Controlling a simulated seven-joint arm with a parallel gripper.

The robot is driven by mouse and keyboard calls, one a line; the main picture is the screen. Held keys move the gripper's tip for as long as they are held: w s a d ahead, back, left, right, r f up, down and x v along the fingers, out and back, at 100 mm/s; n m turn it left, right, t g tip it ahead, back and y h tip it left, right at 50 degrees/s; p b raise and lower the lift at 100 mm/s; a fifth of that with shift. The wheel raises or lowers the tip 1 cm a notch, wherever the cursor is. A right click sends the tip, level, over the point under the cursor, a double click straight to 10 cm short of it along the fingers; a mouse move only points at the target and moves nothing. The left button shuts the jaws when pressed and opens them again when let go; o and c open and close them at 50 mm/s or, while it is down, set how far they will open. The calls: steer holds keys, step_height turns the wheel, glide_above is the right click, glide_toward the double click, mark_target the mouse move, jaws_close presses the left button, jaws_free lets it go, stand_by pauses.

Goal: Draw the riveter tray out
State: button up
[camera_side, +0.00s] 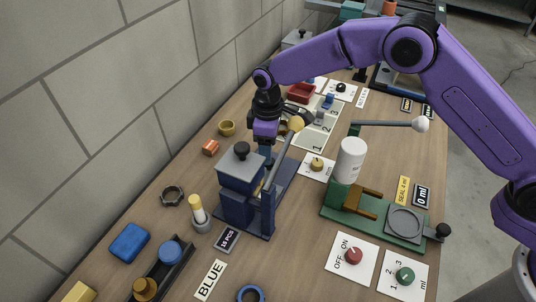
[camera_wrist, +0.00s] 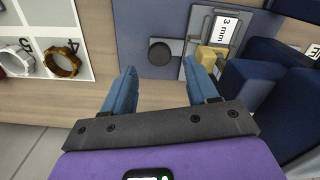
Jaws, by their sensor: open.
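The riveter looks to be the blue machine (camera_side: 238,185) with a long grey lever ending in a yellow ball (camera_side: 296,124), in the middle of the side view. In the wrist view, a black round knob (camera_wrist: 160,52) stands on its blue-grey base plate (camera_wrist: 140,18). Right of the knob is a grey guide with a tan block (camera_wrist: 210,58) and a "3 mm" label (camera_wrist: 223,28). I cannot tell for sure which part is the tray. My gripper (camera_wrist: 159,68) is open and empty, pointing down, its fingertips either side of the knob in the picture. In the side view my gripper (camera_side: 265,148) is behind the machine, partly hidden by the lever.
A white numbered board with rings (camera_wrist: 60,62) lies left in the wrist view. A green fixture (camera_side: 380,222) with a white bottle (camera_side: 350,160) and ball-ended lever stands right of the machine. An orange block (camera_side: 210,148) and yellow cup (camera_side: 227,128) lie near the wall.

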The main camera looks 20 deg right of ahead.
steer(key=shift+f, duration=1.8)
jaws_close()
steer(key=w+d, duration=0.6)
steer(key=d, duration=0.1)
steer(key=shift+w, duration=0.4)
jaws_free()
steer(key=shift+w, duration=0.1)
steer(key=shift+a, duration=0.1)
step_height(320, 180, up, 18)
steer(key=shift+f, duration=0.25)
